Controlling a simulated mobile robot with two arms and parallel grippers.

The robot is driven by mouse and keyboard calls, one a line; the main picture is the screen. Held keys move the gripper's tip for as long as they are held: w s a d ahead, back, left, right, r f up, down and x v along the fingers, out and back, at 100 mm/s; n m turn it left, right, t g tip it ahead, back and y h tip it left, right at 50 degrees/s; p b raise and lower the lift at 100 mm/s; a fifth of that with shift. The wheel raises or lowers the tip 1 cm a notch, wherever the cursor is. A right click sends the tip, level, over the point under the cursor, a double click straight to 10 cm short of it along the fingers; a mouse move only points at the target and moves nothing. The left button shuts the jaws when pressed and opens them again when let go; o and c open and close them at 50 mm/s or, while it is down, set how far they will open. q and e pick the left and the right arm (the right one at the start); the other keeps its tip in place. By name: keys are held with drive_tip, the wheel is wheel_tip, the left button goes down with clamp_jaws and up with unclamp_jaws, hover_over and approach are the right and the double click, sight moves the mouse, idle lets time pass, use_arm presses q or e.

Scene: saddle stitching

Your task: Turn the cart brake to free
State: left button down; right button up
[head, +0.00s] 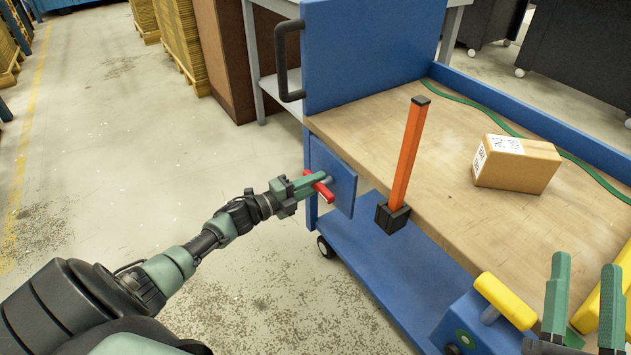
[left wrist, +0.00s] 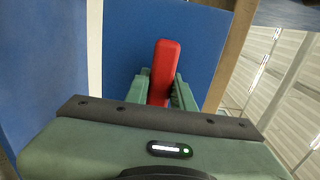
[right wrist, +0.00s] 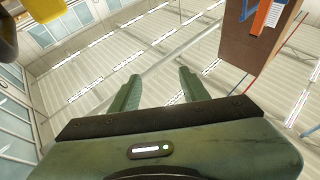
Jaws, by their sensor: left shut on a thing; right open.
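The cart (head: 375,255) is blue with a wooden top. Its brake lever (head: 323,191) is red and sits on a blue side plate (head: 345,184) below the cart's near left corner. My left gripper (head: 312,184) is shut on the lever. In the left wrist view the red lever (left wrist: 166,60) stands between the two green fingers (left wrist: 162,88), its top end sticking out beyond them. My right gripper (head: 583,300) is at the lower right in the head view, open and empty. Its spread fingers also show in the right wrist view (right wrist: 160,90).
An orange post (head: 408,150) with a black foot stands at the cart's near edge. A cardboard box (head: 516,163) lies on the cart top. A yellow handle (head: 505,300) on a blue body is left of my right gripper. Open floor (head: 120,150) lies to the left.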

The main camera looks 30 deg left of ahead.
drive_tip(key=shift+f, duration=0.1)
idle(0.3)
use_arm(q)
drive_tip(key=c, duration=1.2)
unclamp_jaws()
drive_tip(key=shift+s, duration=0.1)
drive_tip(key=shift+s+a, duration=0.15)
drive_tip(key=shift+s, duration=0.1)
drive_tip(key=p+v, duration=0.2)
drive_tip(key=v, duration=0.5)
use_arm(e)
wheel_tip(320, 180, down, 8)
drive_tip(key=w+g+h, duration=0.1)
drive_tip(key=g+h, duration=0.1)
drive_tip(key=g, duration=0.3)
drive_tip(key=shift+w+d+f, duration=0.2)
drive_tip(key=shift+w+d, duration=0.1)
drive_tip(key=shift+d, duration=0.05)
